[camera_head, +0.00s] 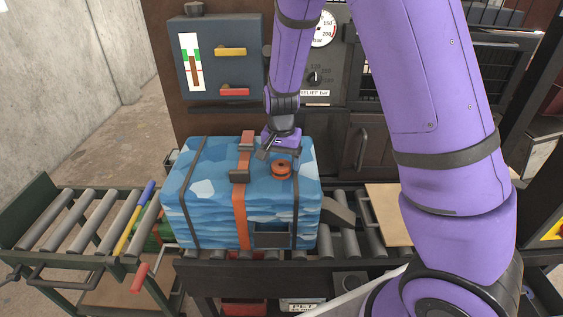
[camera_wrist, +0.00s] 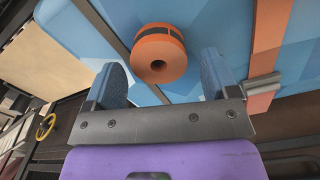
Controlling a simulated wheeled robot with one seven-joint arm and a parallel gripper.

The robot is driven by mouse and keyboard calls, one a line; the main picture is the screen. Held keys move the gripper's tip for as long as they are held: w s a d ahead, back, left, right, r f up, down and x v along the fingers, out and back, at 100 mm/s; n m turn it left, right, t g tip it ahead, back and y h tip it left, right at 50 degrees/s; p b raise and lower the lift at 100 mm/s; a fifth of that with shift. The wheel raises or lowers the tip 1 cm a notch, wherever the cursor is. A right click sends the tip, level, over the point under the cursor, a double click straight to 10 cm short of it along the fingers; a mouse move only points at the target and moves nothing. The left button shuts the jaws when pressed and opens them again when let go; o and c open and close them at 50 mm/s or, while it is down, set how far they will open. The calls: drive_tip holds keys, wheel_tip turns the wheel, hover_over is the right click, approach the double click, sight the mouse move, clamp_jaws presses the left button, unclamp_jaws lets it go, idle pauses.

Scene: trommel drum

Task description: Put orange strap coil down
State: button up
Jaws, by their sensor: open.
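The orange strap coil (camera_head: 281,170) sits on top of the blue patterned bale (camera_head: 205,215), right of the bale's orange strap (camera_head: 240,220). In the wrist view the coil (camera_wrist: 158,57) is a ring with a dark band and a central hole, resting on the blue surface (camera_wrist: 95,40). My gripper (camera_head: 270,150) is just above and behind the coil. In the wrist view my gripper (camera_wrist: 163,78) is open, its two fingers apart, with the coil just beyond the tips and roughly between them. I cannot tell whether a finger touches it.
The bale stands on a roller conveyor (camera_head: 90,225) that runs left and right. A control box (camera_head: 215,60) with two levers and a pressure gauge panel (camera_head: 320,35) rise behind it. A wooden board (camera_head: 385,215) lies to the right. Dark straps cross the bale.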

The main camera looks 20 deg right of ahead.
sight(282, 164)
wheel_tip(282, 164, up, 12)
drive_tip(key=s+d+r+n+t+y, duration=0.15)
drive_tip(key=s+d+r+n, duration=0.25)
drive_tip(key=s+r, duration=0.8)
drive_tip(key=s+d+r+n+t, duration=0.1)
drive_tip(key=s+r+t, duration=0.1)
drive_tip(key=s, duration=0.5)
drive_tip(key=s+r+n+t+h, duration=0.1)
drive_tip(key=s+r+n, duration=0.1)
drive_tip(key=s, duration=0.5)
drive_tip(key=shift+s+d+n+t, duration=0.3)
drive_tip(key=shift+d+t, duration=0.05)
drive_tip(key=shift+d, duration=0.05)
drive_tip(key=shift+h, duration=0.25)
